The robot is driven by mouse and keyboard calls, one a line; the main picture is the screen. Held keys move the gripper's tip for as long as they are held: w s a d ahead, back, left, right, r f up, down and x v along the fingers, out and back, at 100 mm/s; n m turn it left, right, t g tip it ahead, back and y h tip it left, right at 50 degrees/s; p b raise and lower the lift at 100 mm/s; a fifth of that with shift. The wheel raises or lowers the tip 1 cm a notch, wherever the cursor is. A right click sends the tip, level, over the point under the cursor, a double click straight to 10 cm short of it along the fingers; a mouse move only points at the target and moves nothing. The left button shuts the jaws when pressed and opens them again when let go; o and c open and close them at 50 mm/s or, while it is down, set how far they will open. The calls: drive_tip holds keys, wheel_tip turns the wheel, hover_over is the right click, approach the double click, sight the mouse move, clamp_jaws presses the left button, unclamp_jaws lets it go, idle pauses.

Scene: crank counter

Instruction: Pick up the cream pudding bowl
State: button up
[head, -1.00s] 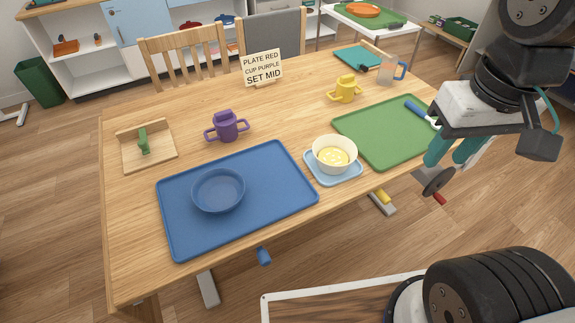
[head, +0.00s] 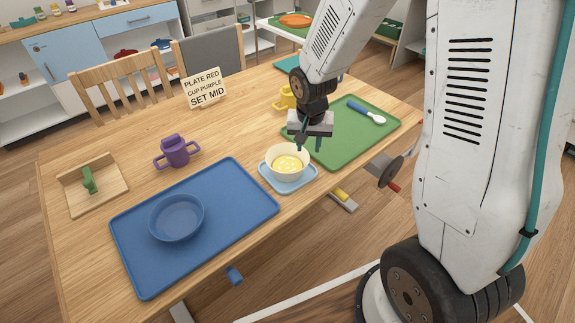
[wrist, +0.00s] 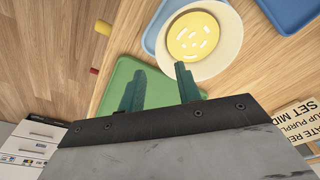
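The cream pudding bowl (head: 287,163), with yellow pudding inside, stands upright on a small light-blue tray (head: 270,180) near the table's front edge. My gripper (head: 305,146) hangs above and just beyond the bowl's far right rim in the head view. In the wrist view the bowl (wrist: 236,45) is at the upper right. There my gripper's two teal fingers (wrist: 158,82) are spread apart with nothing between them. One fingertip overlaps the bowl's rim in that picture; I cannot tell whether it touches.
A blue mat (head: 240,185) with a blue bowl (head: 176,217) lies left of the bowl. A green mat (head: 350,145) with a blue-handled utensil (head: 365,112) lies right. A purple cup (head: 176,151), yellow cup (head: 285,97) and sign (head: 204,88) stand behind.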

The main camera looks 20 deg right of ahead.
sight(306, 159)
drive_tip(key=f, duration=0.3)
drive_tip(key=w+f, duration=0.1)
drive_tip(key=f, duration=0.5)
drive_tip(key=shift+w+d+f, duration=0.15)
drive_tip(key=shift+w+d, duration=0.05)
drive_tip(key=shift+w, duration=0.1)
clamp_jaws()
